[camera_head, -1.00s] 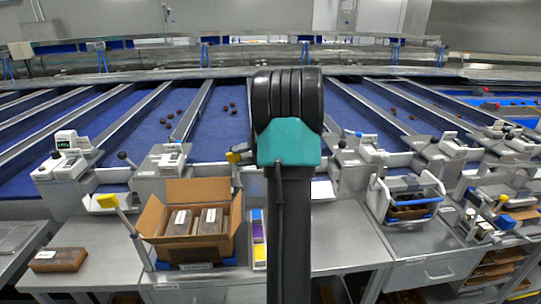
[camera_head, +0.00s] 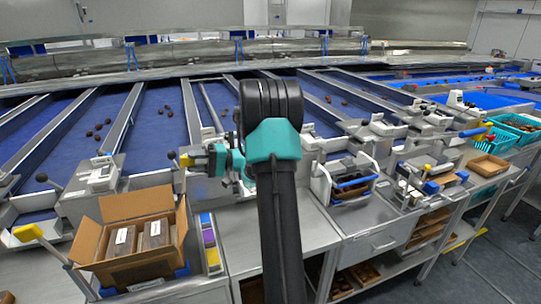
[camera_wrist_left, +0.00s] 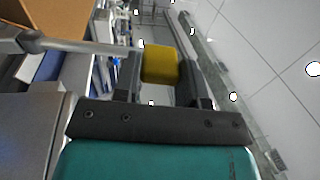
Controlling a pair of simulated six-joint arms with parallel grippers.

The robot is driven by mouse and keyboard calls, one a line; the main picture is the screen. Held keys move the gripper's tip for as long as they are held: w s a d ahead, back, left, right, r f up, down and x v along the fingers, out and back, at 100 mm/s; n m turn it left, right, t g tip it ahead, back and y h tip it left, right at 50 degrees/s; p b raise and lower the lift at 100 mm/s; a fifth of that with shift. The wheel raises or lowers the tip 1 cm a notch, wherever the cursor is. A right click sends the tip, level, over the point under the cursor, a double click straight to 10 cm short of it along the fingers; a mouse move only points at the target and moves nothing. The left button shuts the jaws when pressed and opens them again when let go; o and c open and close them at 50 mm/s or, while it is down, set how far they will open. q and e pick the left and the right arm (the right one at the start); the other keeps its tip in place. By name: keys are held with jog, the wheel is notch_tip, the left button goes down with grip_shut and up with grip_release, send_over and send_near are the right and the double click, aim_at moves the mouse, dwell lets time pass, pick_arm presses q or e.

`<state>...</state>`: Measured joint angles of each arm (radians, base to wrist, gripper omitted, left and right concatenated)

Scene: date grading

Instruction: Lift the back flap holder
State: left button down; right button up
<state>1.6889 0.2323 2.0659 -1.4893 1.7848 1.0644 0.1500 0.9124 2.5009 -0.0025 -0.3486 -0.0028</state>
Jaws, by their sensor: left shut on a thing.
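The back flap holder is a grey rod with a yellow knob (camera_head: 186,160), standing at the back right of the open cardboard box (camera_head: 118,272). My left gripper (camera_head: 192,161) reaches out to the left from behind my black arm and is at the knob. In the left wrist view the yellow knob (camera_wrist_left: 160,64) sits between the two dark fingers, and the gripper (camera_wrist_left: 163,72) is shut on it. The grey rod (camera_wrist_left: 85,47) runs left from the knob towards brown cardboard. My right gripper is not in view.
The box holds dark packs with white labels. A narrow tray (camera_head: 212,256) with colored items stands right of the box. My arm hides the middle; bare metal counter (camera_head: 240,235) lies beside it.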

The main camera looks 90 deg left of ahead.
pick_arm(q)
jog(key=c, duration=0.7)
grip_release()
